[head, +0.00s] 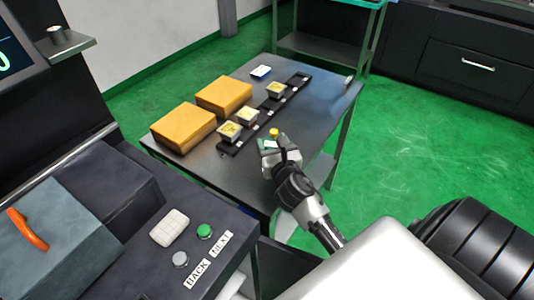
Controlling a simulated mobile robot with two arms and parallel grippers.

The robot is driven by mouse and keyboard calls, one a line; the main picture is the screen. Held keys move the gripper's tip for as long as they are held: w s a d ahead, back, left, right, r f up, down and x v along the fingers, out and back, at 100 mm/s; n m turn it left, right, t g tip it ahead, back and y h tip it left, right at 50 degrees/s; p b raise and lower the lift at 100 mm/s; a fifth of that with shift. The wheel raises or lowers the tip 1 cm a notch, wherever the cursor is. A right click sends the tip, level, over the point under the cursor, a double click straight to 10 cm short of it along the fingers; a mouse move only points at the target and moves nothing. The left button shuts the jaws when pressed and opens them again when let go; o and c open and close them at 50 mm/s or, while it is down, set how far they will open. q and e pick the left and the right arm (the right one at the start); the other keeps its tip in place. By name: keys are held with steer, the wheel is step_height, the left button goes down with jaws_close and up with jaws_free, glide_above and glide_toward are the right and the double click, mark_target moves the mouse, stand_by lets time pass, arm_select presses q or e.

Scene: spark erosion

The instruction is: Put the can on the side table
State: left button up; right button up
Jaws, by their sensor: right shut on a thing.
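The can (269,143) shows as a small white and green body with a yellow top. My right gripper (274,151) is shut on it, and the fingers hide part of it. The can is over the near right part of the dark side table (315,110). I cannot tell whether its bottom touches the tabletop. My left gripper is not in view.
Two orange boxes (223,95) (183,127) stand on the table's left side. A black rail (264,114) with several small holders crosses its middle. A small pale cylinder (348,80) is at the far right corner. A machine panel with buttons (204,231) is at lower left.

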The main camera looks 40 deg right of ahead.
steer(key=shift+w+a+f, duration=0.25)
steer(key=shift+w+f, duration=0.05)
steer(key=shift+w, duration=0.15)
steer(key=shift+w+a+f, duration=0.25)
steer(key=shift+w+f, duration=0.05)
steer(key=shift+w, duration=0.15)
steer(key=shift+a+f+b, duration=0.1)
steer(key=shift+f+b, duration=0.8)
steer(key=shift+f, duration=1.1)
steer(key=shift+f, duration=0.2)
steer(key=o, duration=1.1)
steer(key=shift+r, duration=0.2)
steer(key=b+v, duration=0.1)
steer(key=v, duration=1.1)
steer(key=shift+b, duration=0.3)
